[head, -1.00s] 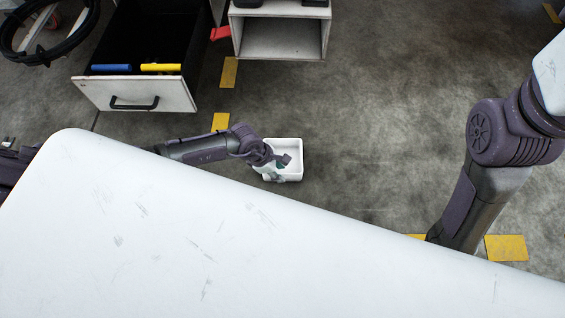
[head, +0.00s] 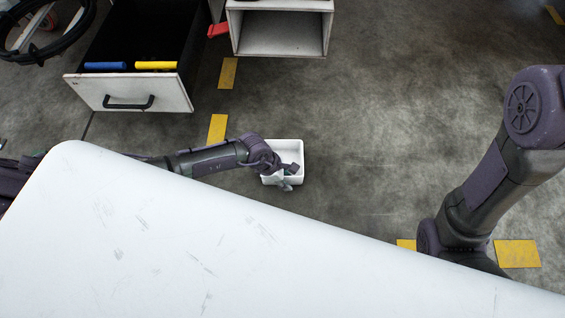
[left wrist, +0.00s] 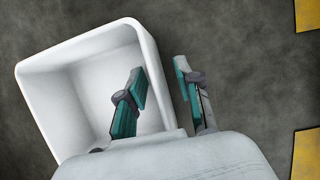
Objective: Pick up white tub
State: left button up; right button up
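The white tub (head: 300,150) is an open, empty-looking square container standing on the floor near the middle of the head view. In the left wrist view the tub (left wrist: 70,95) fills the left half. My left gripper (head: 290,175) is down at the tub's near side. In the left wrist view its teal-padded fingers (left wrist: 160,90) are apart, one over the tub's inside and one outside, with the tub's right wall between them. I cannot see the fingers pressing on the wall. My right arm comes in at the right; its gripper is hidden behind the white surface.
A large white scratched surface (head: 150,240) fills the bottom of the head view, close to both arms. An open drawer (head: 130,92) with blue and yellow items stands at the upper left, next to a white open box (head: 280,35). The floor right of the tub is clear.

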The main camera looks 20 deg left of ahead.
pick_arm(q)
jog(key=shift+f, duration=0.25)
grip_shut()
dwell(0.3)
